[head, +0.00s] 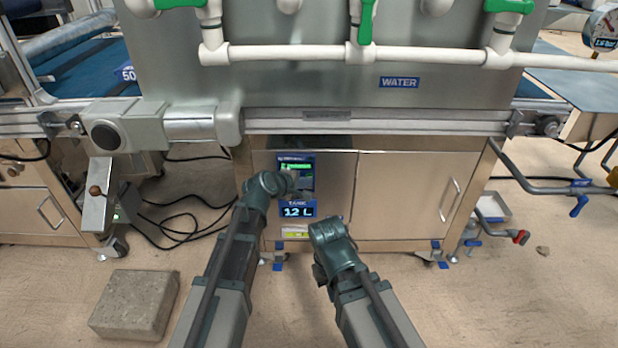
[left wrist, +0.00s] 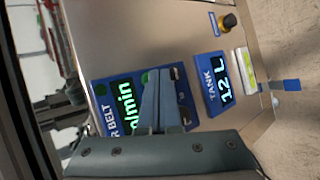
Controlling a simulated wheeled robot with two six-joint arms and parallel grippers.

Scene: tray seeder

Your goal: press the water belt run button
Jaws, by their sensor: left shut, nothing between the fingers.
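The blue water belt panel (head: 308,168) with a lit green display is on the front of the steel cabinet, below the sign marked WATER. In the left wrist view the panel (left wrist: 104,128) appears turned sideways, with a green display reading m/min (left wrist: 126,108) and round green spots at its edge. My left gripper (head: 292,181) is in front of the panel. Its closed, empty fingers (left wrist: 158,72) lie across the panel and hide part of its buttons. I cannot tell whether the tips touch. The run button is not clearly readable. My right arm's gripper is hidden.
The TANK 12 L display (head: 298,208) is just below the panel; it also shows in the left wrist view (left wrist: 220,82). White pipes with green valves (head: 365,22) run above. A concrete block (head: 135,303) lies on the floor at left. Cables lie nearby.

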